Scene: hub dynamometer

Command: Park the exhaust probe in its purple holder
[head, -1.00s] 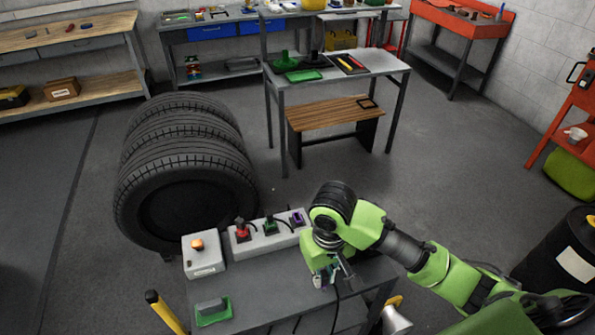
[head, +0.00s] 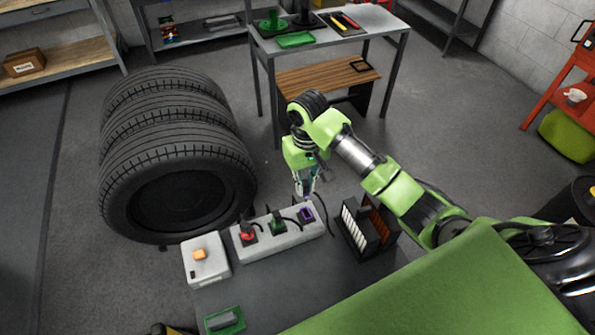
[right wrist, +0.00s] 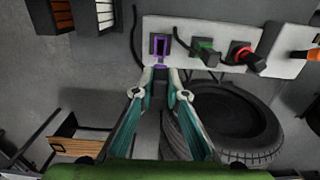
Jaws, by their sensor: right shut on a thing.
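The purple holder (head: 305,215) is at the right end of a pale grey holder block on the bench; it shows as a purple-rimmed slot in the right wrist view (right wrist: 160,44). My right gripper (head: 307,190) points down just behind and above this holder. Its fingers are shut on the exhaust probe (right wrist: 161,78), which is mostly hidden between the fingertips. From the wrist, the probe end lines up with the purple slot, but I cannot tell whether it touches or enters it. My left gripper is not in view.
A red plug (head: 248,236) and a green plug (head: 278,226) sit in the neighbouring holders. A grey box with an orange button (head: 199,254) is left of the block. A black rack (head: 362,245) stands to the right. Stacked tyres (head: 175,150) are behind the bench.

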